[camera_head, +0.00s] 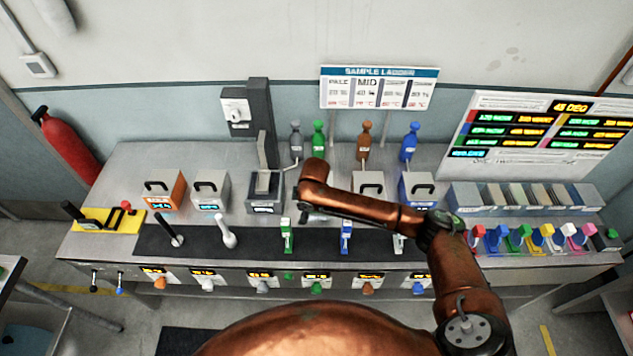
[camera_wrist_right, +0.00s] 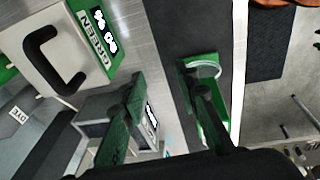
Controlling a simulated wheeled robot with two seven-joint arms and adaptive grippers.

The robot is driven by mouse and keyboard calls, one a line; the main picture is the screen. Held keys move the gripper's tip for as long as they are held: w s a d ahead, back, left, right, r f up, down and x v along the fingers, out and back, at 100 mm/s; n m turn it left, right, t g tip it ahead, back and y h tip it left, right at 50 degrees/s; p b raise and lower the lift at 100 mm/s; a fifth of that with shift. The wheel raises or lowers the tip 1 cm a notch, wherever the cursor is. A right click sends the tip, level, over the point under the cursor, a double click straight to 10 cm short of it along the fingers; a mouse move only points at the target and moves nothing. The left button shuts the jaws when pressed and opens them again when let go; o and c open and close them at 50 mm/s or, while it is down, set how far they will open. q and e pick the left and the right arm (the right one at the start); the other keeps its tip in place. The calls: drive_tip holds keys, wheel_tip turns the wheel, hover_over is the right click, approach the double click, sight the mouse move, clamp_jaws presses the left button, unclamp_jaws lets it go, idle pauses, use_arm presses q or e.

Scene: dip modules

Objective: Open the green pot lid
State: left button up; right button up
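The green pot (camera_wrist_right: 105,40) shows at the upper left of the right wrist view, with a label reading GREEN. Its pale lid (camera_wrist_right: 30,70) lies shut on top and has a dark curved handle (camera_wrist_right: 50,55). In the head view my right arm hides this pot. My right gripper (camera_wrist_right: 165,92) is open and empty, its two dark fingers spread. It is apart from the lid handle, to the right of the pot in the wrist view. My left gripper is not in view.
A green stand with a clear ring (camera_wrist_right: 203,72) is close by the right-hand finger. A grey unit with a display (camera_wrist_right: 105,115) is by the other finger. In the head view, an orange pot (camera_head: 165,190) and blue pot (camera_head: 418,190) stand along the bench.

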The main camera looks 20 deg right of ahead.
drive_tip(key=w+d+r+h, duration=0.2)
drive_tip(key=w+d+r, duration=0.55)
drive_tip(key=r, duration=0.25)
drive_tip(key=shift+w+f+p, duration=0.2)
drive_tip(key=shift+w+f, duration=0.2)
drive_tip(key=shift+f, duration=0.85)
drive_tip(key=shift+w+f+p, duration=0.15)
drive_tip(key=shift+w+f, duration=0.2)
drive_tip(key=shift+f, duration=0.85)
drive_tip(key=shift+w+f+p, duration=0.2)
drive_tip(key=shift+w+f, duration=0.2)
drive_tip(key=shift+f, duration=0.85)
drive_tip(key=shift+c, duration=0.6)
clamp_jaws()
